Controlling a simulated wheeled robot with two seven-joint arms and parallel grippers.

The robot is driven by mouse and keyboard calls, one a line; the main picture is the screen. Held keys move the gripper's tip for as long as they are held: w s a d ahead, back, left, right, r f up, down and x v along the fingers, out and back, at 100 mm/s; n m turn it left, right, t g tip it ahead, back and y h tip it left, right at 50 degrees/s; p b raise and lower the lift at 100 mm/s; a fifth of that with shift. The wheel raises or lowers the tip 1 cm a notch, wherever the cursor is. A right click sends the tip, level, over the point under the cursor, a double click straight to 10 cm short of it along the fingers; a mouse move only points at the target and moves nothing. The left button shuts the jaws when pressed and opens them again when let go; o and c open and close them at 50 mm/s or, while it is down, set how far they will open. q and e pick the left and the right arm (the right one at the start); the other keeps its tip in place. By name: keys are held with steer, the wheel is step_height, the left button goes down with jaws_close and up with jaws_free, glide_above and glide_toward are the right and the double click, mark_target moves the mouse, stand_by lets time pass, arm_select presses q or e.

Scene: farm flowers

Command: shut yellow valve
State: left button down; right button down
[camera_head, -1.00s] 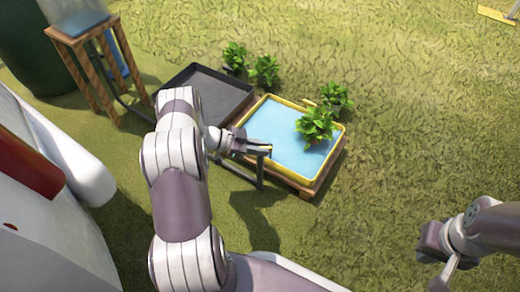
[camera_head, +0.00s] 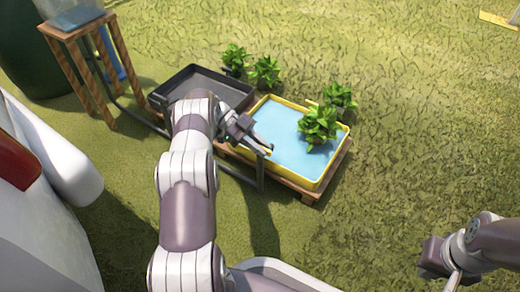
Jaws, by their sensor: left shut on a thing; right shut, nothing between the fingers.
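My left gripper (camera_head: 262,143) is at the near left edge of the yellow tray (camera_head: 331,168), above the grey pipe. It is shut on a small yellow piece (camera_head: 268,150) at its fingertips, which looks like the yellow valve's handle. The fingers and the tray's yellow rim lie close together, so the valve's exact angle is hard to tell. My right gripper (camera_head: 455,280) is shut and empty, low at the right, partly cut off by the frame's bottom edge.
The yellow tray holds blue water and a leafy plant (camera_head: 319,124). A black tray (camera_head: 220,86) stands left of it, with more plants behind. A grey pipe (camera_head: 240,178) runs along the trays' near side. A wooden stand (camera_head: 85,75) is at upper left. Grass at right is open.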

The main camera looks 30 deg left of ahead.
mark_target(265, 148)
stand_by(0.3)
arm_select(q)
steer(key=c, duration=1.1)
jaws_free()
steer(key=shift+c, duration=0.2)
steer(key=shift+r, duration=0.1)
steer(key=shift+r+p, duration=0.3)
steer(key=r+p, duration=0.1)
steer(key=r, duration=0.1)
steer(key=d+r+p, duration=0.1)
steer(key=p, duration=0.1)
steer(key=r+p, duration=0.2)
steer(key=shift+d+r, duration=0.3)
steer(key=shift+r, duration=0.05)
steer(key=d+r+p, duration=0.4)
steer(key=d+p, duration=0.2)
steer(key=d, duration=0.4)
steer(key=shift+r+p, duration=0.25)
steer(key=shift+p, duration=0.1)
